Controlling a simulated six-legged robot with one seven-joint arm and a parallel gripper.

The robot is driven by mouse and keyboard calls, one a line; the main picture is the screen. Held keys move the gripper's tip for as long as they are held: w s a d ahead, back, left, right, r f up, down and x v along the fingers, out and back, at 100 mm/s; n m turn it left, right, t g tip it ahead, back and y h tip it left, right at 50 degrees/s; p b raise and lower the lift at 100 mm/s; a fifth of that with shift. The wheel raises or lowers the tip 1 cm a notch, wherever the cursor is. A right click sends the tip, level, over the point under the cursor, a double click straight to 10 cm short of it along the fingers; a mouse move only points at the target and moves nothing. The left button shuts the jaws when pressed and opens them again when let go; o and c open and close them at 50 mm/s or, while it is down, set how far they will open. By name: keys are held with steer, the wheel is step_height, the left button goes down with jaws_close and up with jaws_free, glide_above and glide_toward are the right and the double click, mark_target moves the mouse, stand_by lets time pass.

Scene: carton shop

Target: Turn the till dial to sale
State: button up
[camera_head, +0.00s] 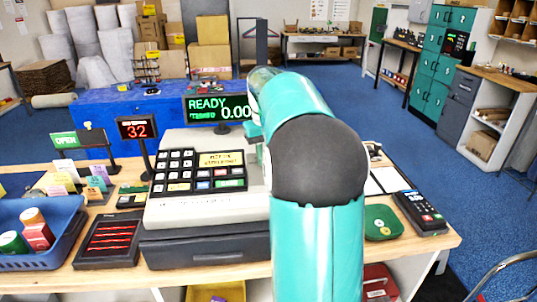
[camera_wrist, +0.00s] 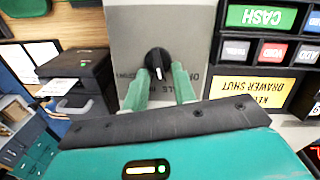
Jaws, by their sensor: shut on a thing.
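The till (camera_head: 205,212) is a pale grey register on the wooden counter, with black keys and a dark drawer front. In the wrist view its round black dial (camera_wrist: 158,58) with a white pointer mark sits on a grey panel (camera_wrist: 185,22). My gripper (camera_wrist: 160,78) has its two green fingers around the lower part of the dial, shut on it. Lettering beside the dial is partly hidden by the fingers, so I cannot tell which word the pointer is at. In the head view my teal arm hides the dial and gripper. The till display (camera_head: 219,108) reads READY and 0.00.
A card reader (camera_head: 420,213) and a green dish (camera_head: 382,222) lie to the right. A black printer (camera_wrist: 78,80) shows in the wrist view.

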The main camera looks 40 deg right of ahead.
steer(key=shift+a+n, duration=0.1)
steer(key=shift+n, duration=0.5)
steer(key=o, duration=0.6)
step_height(320, 180, up, 14)
steer(key=a, duration=0.1)
steer(key=shift+w+f, duration=0.15)
stand_by(0.4)
